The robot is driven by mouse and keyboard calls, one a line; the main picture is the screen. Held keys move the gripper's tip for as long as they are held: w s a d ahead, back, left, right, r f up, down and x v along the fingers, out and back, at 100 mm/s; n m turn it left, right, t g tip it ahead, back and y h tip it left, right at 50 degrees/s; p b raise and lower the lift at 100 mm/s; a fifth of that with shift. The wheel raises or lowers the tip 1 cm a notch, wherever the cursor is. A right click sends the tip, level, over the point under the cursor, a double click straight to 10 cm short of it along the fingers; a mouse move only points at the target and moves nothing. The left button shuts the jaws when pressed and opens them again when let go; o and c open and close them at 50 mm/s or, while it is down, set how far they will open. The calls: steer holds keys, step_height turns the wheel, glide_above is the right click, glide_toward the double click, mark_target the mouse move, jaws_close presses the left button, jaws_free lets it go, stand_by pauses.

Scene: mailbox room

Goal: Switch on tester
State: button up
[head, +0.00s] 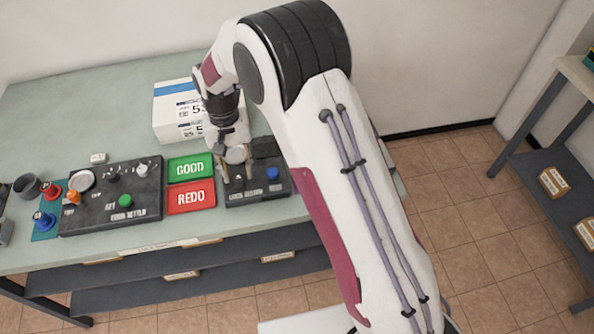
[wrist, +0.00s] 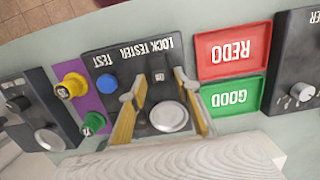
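The black lock tester (head: 280,190) stands on the table right of the GOOD and REDO trays. The blue button also shows in the head view (head: 272,174). My gripper (head: 237,178) points down over the tester's left part. In the wrist view my gripper (wrist: 163,90) is open, its tan fingers apart on either side of the switch and disc, with nothing between them. Whether it touches the tester is unclear.
The green GOOD tray (head: 190,168) and red REDO tray (head: 190,198) lie close left of the tester. A second black panel (head: 95,215) with knobs stands further left. A white-and-blue box (head: 172,105) stands behind. The table's front edge is near.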

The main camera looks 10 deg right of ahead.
mark_target(238, 176)
steer(key=shift+s+r+t, duration=0.1)
steer(key=shift+s+t, duration=0.05)
steer(key=shift+t, duration=0.45)
step_height(238, 176, up, 8)
steer(key=s+d+r+n+t, duration=0.1)
steer(key=s+d+r, duration=0.4)
steer(key=s, duration=0.4)
steer(key=s+d+r+n, duration=0.1)
steer(key=s+d+r, duration=0.4)
steer(key=s+d, duration=0.3)
steer(key=shift+s+d+r+t, duration=0.25)
steer(key=shift+s+r+t, duration=0.15)
steer(key=shift+s, duration=0.4)
stand_by(0.9)
steer(key=shift+a+f, duration=0.1)
stand_by(0.4)
